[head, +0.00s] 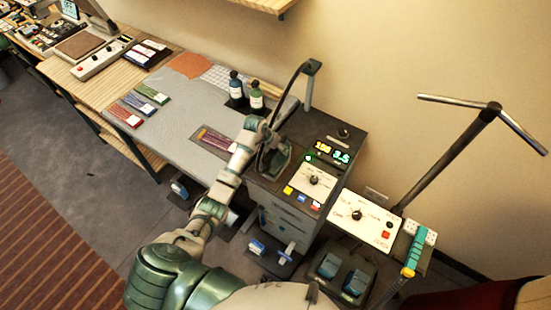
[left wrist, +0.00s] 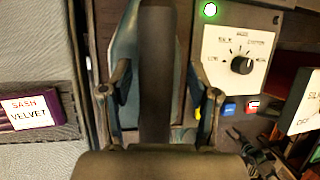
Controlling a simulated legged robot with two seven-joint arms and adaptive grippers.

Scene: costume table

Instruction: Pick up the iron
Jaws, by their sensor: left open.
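The iron (head: 277,160) has a teal body and rests on the dark control station, partly hidden by my left gripper. In the left wrist view, its dark handle (left wrist: 157,50) runs up the middle over the teal soleplate body (left wrist: 123,55). My left gripper (head: 264,144) is over the iron. In the left wrist view, the open left gripper (left wrist: 159,100) has one finger on each side of the handle, with gaps visible. Whether a finger touches the handle is unclear. My right gripper is not in view.
The station's dial panel (head: 313,182) and lit display (head: 332,150) stand right of the iron. A curved cable (head: 287,88) rises behind it. Two bottles (head: 257,97) stand behind on the grey mat (head: 180,130). A labelled sash velvet packet (left wrist: 35,112) lies left of the gripper.

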